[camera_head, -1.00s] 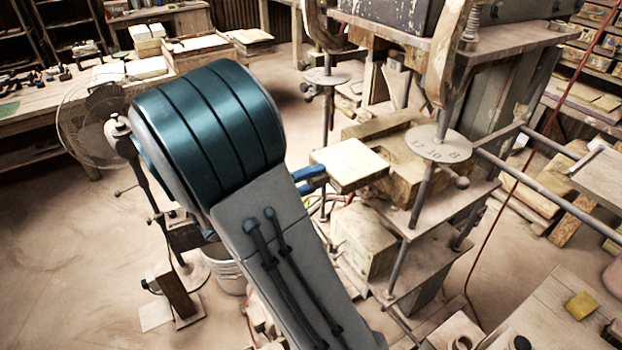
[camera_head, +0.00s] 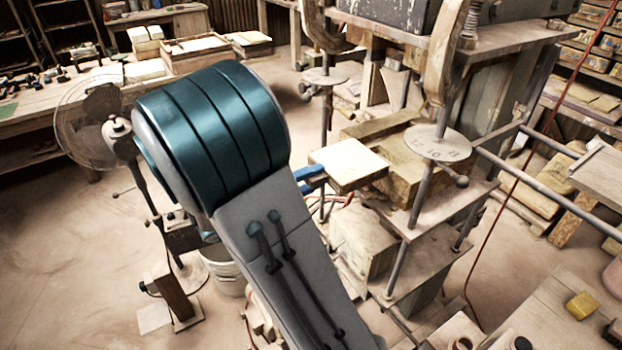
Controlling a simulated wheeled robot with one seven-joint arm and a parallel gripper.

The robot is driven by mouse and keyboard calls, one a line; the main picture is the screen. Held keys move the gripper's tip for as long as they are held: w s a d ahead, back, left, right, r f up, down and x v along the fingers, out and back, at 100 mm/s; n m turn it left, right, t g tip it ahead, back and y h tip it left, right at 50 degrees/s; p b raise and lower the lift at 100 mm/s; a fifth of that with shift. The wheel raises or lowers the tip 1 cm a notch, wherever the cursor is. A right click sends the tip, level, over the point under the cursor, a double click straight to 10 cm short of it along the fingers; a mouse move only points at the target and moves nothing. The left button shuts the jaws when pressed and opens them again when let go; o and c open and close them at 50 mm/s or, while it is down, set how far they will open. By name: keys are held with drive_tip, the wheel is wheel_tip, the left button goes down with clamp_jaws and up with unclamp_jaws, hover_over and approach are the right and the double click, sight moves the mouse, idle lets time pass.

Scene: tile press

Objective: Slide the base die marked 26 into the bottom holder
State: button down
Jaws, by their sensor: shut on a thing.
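My gripper (camera_head: 313,179) shows only as blue fingers behind my arm. It is shut on the near left edge of a pale, square block, the base die (camera_head: 350,165). The die is held about level, and no mark on it can be read. The wooden bottom holder (camera_head: 397,127) of the press is just behind and to the right of the die. The die's far right side is at the holder's open front and overlaps it in the picture. I cannot tell whether it touches. My arm hides the rest of the gripper.
A round numbered disc (camera_head: 437,142) on a post stands close to the right of the die. A wooden block (camera_head: 363,240) sits below. A fan (camera_head: 100,118) and a bucket (camera_head: 224,268) stand at the left. Open floor lies at the far left.

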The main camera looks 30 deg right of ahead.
sight(329, 171)
drive_tip(key=shift+d, duration=0.1)
drive_tip(key=shift+d, duration=0.65)
drive_tip(key=shift+d+b, duration=0.2)
drive_tip(key=shift+b, duration=0.15)
drive_tip(key=shift+d+r, duration=0.1)
drive_tip(key=shift+d, duration=0.1)
drive_tip(key=shift+b, duration=0.45)
idle(0.6)
drive_tip(key=shift+d, duration=0.2)
drive_tip(key=shift+d, duration=0.4)
drive_tip(key=shift+d+b, duration=0.15)
drive_tip(key=shift+b, duration=0.15)
idle(0.3)
drive_tip(key=shift+w+d, duration=0.1)
drive_tip(key=shift+d, duration=0.25)
